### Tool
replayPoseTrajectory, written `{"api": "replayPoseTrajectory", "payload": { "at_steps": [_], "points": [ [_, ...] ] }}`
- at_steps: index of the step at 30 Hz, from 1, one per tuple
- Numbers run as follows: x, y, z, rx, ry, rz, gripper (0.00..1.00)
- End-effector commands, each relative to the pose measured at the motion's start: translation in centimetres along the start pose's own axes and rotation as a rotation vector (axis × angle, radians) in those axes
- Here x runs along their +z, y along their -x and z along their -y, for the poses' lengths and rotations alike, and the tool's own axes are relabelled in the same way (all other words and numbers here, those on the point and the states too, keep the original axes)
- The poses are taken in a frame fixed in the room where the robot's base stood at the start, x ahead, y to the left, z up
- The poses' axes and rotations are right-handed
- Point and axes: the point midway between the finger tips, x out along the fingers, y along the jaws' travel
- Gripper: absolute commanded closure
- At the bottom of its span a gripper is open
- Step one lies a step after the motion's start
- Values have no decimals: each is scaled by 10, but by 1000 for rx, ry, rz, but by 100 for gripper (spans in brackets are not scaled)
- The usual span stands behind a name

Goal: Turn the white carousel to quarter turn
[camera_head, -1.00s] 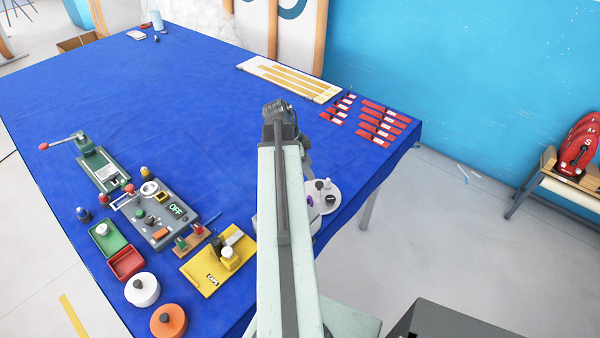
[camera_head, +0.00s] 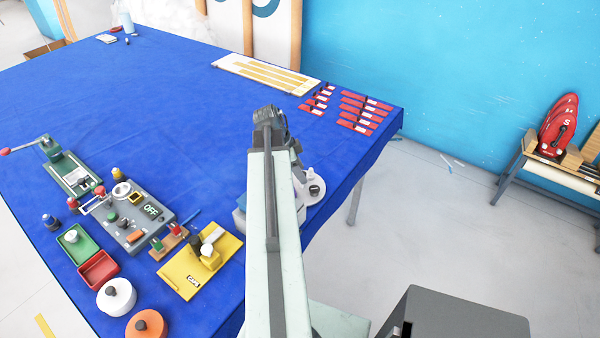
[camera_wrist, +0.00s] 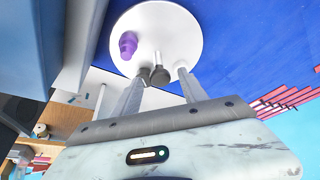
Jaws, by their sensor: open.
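The white carousel (camera_head: 318,198) is a round white disc near the table's right front edge, partly hidden behind my arm in the head view. A white peg and a dark knob show on it there. I cannot tell whether the fingers touch anything.
A yellow board (camera_head: 187,279), a grey panel marked OFF (camera_head: 134,237), green and red trays, and white (camera_head: 116,297) and orange round pots stand left of my arm. Red labelled pieces (camera_head: 362,113) and a cream board (camera_head: 240,65) lie farther back. The table's middle is clear.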

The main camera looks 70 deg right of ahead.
Motion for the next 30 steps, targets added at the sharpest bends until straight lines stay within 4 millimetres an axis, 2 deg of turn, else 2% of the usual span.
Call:
{"api": "replayPoseTrajectory", "payload": {
  "at_steps": [1, 6, 30],
  "points": [
    [0, 1, 0, 0, 0, 0, 52],
    [0, 1, 0, 0, 0, 0, 100],
    [0, 0, -1, 3, 1, 0, 100]
  ]
}}
